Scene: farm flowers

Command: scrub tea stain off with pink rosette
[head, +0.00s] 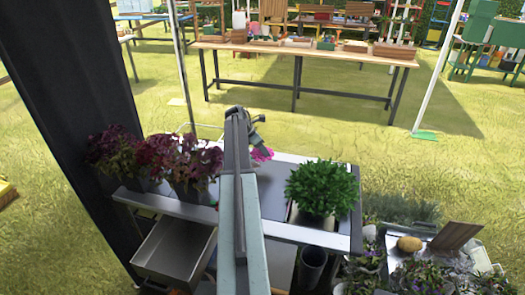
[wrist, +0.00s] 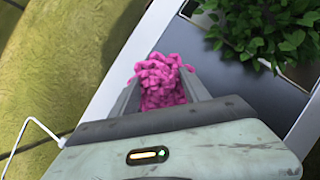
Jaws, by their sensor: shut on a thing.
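The pink rosette (wrist: 158,78) sits between the two fingers of my gripper (wrist: 160,92) in the wrist view. The fingers are shut on it from both sides. In the head view the pink rosette (head: 262,154) shows at the end of my arm, just right of it. My gripper (head: 262,147) hangs over the metal bench (head: 290,231), between the dark red plants and the green plant. I cannot tell whether the rosette touches the bench top. No tea stain can be made out in either view.
Dark red potted plants (head: 190,160) stand on the bench's left part. A bushy green plant (head: 322,188) stands on the right and shows in the wrist view (wrist: 260,25). An open drawer (head: 175,250) juts out below. A long wooden table (head: 300,50) is farther back on grass.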

